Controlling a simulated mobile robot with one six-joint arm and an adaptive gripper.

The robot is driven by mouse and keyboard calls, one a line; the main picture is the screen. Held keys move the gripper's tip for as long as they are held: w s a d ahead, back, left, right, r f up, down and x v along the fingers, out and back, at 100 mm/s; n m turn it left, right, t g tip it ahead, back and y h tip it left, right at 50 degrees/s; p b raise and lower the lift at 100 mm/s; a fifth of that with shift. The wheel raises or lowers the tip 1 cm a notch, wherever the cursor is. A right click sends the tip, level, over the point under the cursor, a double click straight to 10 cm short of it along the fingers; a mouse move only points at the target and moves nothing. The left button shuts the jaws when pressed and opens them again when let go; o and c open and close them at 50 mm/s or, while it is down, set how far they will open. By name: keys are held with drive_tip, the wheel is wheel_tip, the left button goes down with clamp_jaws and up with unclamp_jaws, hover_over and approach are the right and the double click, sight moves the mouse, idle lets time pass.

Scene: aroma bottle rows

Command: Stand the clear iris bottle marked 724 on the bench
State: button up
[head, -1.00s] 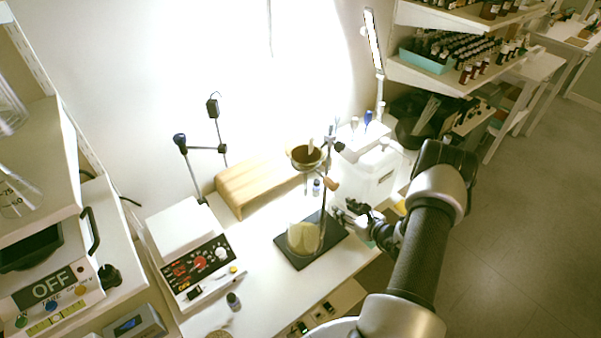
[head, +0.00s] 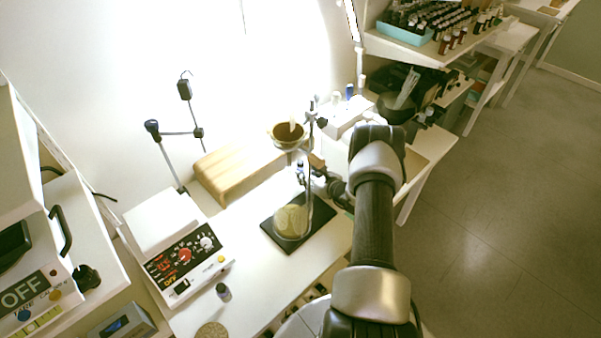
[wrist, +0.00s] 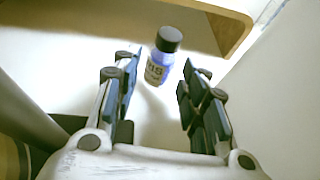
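A small bottle (wrist: 159,64) with a black cap and a blue-violet body stands upright in the wrist view. Its pale label carries dark marks that I cannot read surely, so I cannot confirm 724. My gripper (wrist: 158,92) is open, its two fingers on either side of the picture with the bottle just beyond and between the tips, apparently not held. In the head view the gripper (head: 316,180) is partly hidden behind the stand's pole, and a small blue bottle (head: 300,167) shows beside it. The white bench (head: 262,285) lies below.
A stand with a dark base (head: 322,216), a glass flask (head: 291,222) and a brown bowl (head: 288,133) is close to my arm. A wooden riser (head: 225,178) is behind. The front bench is fairly clear.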

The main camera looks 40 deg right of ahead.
sight(304, 171)
drive_tip(key=b+x, duration=0.2)
drive_tip(key=x, duration=0.3)
drive_tip(key=shift+w+d, duration=0.1)
drive_tip(key=shift+w, duration=0.1)
drive_tip(key=shift+c, duration=0.6)
clamp_jaws()
drive_tip(key=shift+r, duration=0.15)
